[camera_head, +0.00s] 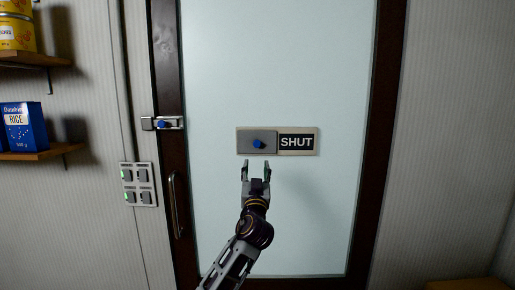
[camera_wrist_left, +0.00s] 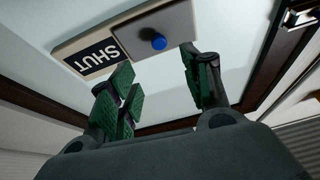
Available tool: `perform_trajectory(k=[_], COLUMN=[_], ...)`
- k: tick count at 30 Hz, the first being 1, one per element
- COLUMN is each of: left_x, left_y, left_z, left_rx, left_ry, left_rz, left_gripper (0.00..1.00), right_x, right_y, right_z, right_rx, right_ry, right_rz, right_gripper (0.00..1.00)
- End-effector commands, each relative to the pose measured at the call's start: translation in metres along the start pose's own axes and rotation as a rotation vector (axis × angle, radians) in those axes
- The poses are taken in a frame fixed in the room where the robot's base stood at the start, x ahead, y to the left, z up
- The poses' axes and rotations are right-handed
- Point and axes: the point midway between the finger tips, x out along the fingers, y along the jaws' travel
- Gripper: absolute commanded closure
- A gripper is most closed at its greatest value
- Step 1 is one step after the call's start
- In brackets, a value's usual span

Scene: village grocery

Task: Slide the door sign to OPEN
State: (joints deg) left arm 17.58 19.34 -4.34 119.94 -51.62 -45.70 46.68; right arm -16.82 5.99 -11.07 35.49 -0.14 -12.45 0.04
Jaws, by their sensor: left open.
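The door sign (camera_head: 298,152) is a wide beige board on the pale door panel, with SHUT in white on black showing on its right half. A grey slider plate (camera_head: 243,141) with a blue knob (camera_head: 258,144) covers its left half. My left gripper (camera_head: 256,168) is open and empty just below the slider, its fingers pointing up at the knob. In the left wrist view the blue knob (camera_wrist_left: 159,42) shows beyond and between the open fingers (camera_wrist_left: 165,85), apart from them. The right gripper is not in view.
A bolt with a blue knob (camera_head: 162,124) sits at the door's left edge, above a vertical handle (camera_head: 176,205). A switch panel (camera_head: 139,184) is on the wall. Shelves at the left hold a blue rice box (camera_head: 22,128) and yellow tins (camera_head: 16,32). The door right of the sign is clear.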

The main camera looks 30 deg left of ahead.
Motion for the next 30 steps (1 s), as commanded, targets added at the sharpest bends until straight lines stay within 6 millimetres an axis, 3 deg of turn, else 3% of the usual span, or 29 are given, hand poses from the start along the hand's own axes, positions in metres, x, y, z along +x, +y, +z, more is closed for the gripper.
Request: perform_trajectory(k=[20, 30], left_x=[0.003, 0.03], left_y=[0.0, -0.001], left_z=[0.001, -0.001], left_rx=[-0.067, -0.065], left_ry=[-0.003, -0.003], left_rz=[-0.001, -0.003], left_gripper=[0.52, 0.52], right_x=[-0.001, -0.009], right_y=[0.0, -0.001], right_z=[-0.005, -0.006], right_rx=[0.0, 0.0], right_ry=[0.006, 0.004], right_rz=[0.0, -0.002], right_gripper=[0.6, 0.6])
